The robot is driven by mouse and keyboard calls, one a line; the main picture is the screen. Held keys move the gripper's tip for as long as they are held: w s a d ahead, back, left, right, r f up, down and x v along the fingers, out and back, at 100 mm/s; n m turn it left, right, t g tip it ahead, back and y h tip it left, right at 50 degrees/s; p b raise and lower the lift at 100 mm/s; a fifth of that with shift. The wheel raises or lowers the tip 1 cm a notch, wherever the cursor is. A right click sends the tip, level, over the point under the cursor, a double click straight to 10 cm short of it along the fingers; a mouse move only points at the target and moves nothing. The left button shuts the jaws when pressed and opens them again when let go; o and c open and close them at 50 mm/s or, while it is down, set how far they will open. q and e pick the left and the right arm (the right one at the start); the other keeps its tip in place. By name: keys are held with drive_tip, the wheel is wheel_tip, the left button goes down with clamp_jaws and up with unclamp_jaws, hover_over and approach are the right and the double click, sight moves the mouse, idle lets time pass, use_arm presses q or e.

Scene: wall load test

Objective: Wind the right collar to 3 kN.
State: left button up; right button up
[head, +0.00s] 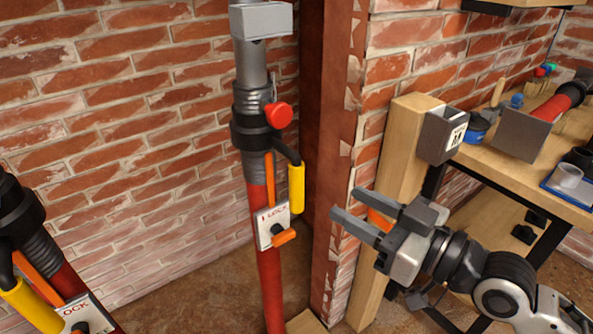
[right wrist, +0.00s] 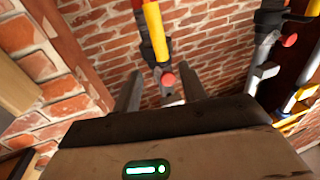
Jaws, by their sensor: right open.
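The right prop has a red lower tube (head: 270,290) and a grey upper tube. Its black collar (head: 247,128) carries a red knob (head: 279,115) and a crank with a yellow handle (head: 296,188), hanging down. Below is a white LOCK plate (head: 272,226) with an orange lever (head: 284,237). My right gripper (head: 346,202) is open and empty, to the right of the plate and handle, apart from them in the picture. In the right wrist view a yellow handle (right wrist: 155,32) shows beyond the open fingers; I cannot tell which prop it is on. My left gripper is out of view.
A second prop with a black collar (head: 14,208) and yellow handle (head: 31,305) stands at the left edge. A brick pier (head: 340,150) and wooden post (head: 392,165) stand behind my right gripper. A workbench (head: 560,200) holding a grey box (head: 443,133) is at right.

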sight(299, 176)
drive_tip(key=p+x, duration=0.1)
drive_tip(key=x, duration=1)
drive_tip(key=shift+w+a, duration=0.2)
drive_tip(key=shift+a, duration=0.05)
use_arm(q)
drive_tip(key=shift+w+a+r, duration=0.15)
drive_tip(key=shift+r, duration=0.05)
use_arm(e)
drive_tip(key=shift+c, duration=0.2)
clamp_jaws()
drive_tip(key=shift+w+d+f, duration=0.2)
drive_tip(key=shift+d, duration=0.05)
use_arm(q)
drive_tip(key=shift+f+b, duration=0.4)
drive_tip(key=shift+b, duration=0.4)
use_arm(e)
drive_tip(key=shift+w+d+r, duration=0.2)
drive_tip(key=shift+w+d, duration=0.65)
drive_tip(key=shift+w, duration=0.05)
